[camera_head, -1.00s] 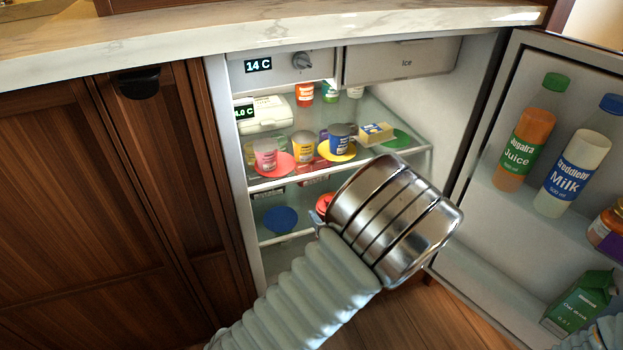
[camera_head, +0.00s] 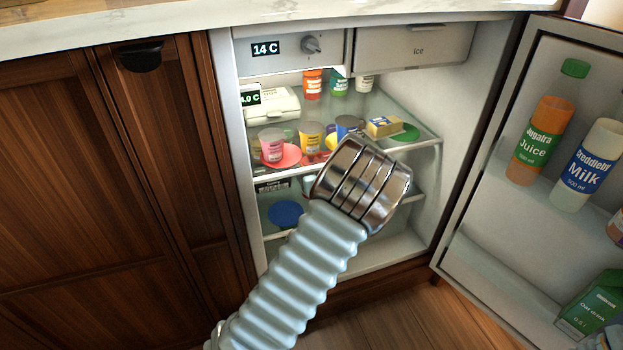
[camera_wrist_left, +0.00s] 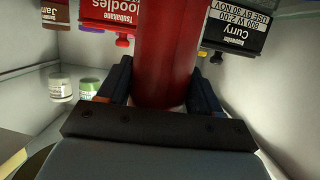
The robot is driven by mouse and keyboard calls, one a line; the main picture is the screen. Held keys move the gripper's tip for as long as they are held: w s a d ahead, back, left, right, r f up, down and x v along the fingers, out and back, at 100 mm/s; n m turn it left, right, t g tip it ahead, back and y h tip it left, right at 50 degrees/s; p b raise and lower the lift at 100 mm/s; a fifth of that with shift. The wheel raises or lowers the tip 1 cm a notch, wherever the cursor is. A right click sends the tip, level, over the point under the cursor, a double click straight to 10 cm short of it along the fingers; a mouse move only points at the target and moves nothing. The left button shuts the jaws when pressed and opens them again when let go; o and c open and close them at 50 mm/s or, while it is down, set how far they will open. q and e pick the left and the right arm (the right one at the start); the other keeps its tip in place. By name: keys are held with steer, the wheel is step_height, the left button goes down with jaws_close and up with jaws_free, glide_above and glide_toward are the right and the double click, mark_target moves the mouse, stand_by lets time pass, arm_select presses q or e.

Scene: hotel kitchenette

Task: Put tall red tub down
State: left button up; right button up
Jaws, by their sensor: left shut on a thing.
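The tall red tub (camera_wrist_left: 165,50) fills the middle of the left wrist view, with its far end cut off by the top edge. My left gripper (camera_wrist_left: 163,88) is shut on it, with one dark finger on each side. In the head view my left wrist reaches into the open fridge in front of the lower shelf. It hides the tub and the fingers there, so I cannot tell whether the tub touches the shelf. My right gripper is not in view.
A red noodles pack (camera_wrist_left: 110,14) and black curry pack (camera_wrist_left: 236,28) flank the tub. A blue disc (camera_head: 286,214) lies on the lower shelf. The upper shelf holds a pink cup (camera_head: 272,146), yellow cup (camera_head: 311,136), butter box (camera_head: 384,126) and green disc (camera_head: 405,133). The door (camera_head: 470,215) stands open.

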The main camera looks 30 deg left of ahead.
arm_select(q)
steer(key=shift+f, duration=0.95)
steer(key=shift+r, duration=0.1)
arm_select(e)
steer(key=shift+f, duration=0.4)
arm_select(q)
steer(key=o, duration=1.2)
steer(key=shift+o, duration=0.2)
steer(key=p+v, duration=0.2)
steer(key=v, duration=1)
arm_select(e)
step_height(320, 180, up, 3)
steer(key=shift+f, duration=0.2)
